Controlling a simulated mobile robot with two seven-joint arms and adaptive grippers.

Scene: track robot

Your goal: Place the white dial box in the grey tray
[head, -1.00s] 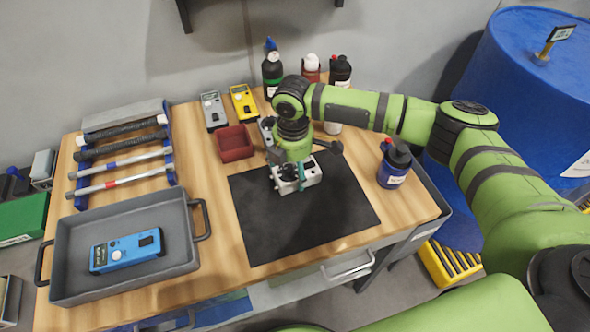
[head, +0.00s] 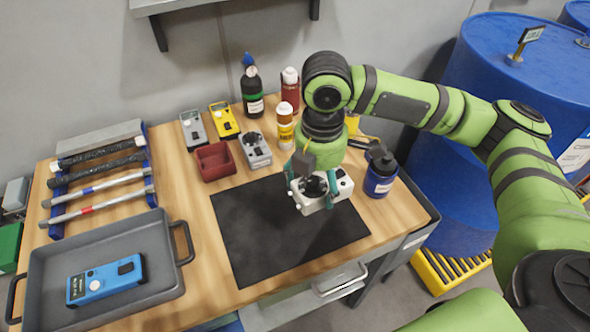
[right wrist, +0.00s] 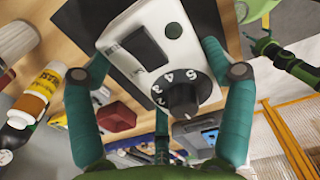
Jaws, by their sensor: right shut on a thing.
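The white dial box (head: 344,185) is held by my right gripper (head: 316,188) above the black mat, toward its right side. In the right wrist view the box (right wrist: 150,22) shows a black numbered dial and a dark window, with teal fingers of the gripper (right wrist: 158,70) on both sides. The grey tray (head: 150,240) is at the lower left of the head view, well away from the box. A blue meter (head: 105,281) lies in it, with bare floor around. A green jointed part at the right wrist view's upper right may be my left arm; its jaws are not clear.
The black mat (head: 250,240) is clear. A red bin (head: 215,161), a grey dial box (head: 256,151), a yellow meter (head: 224,120) and a grey meter (head: 192,130) stand behind it. Several bottles are at the back; a blue bottle (head: 380,174) is right of the gripper. A tool rack (head: 100,180) is behind the tray.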

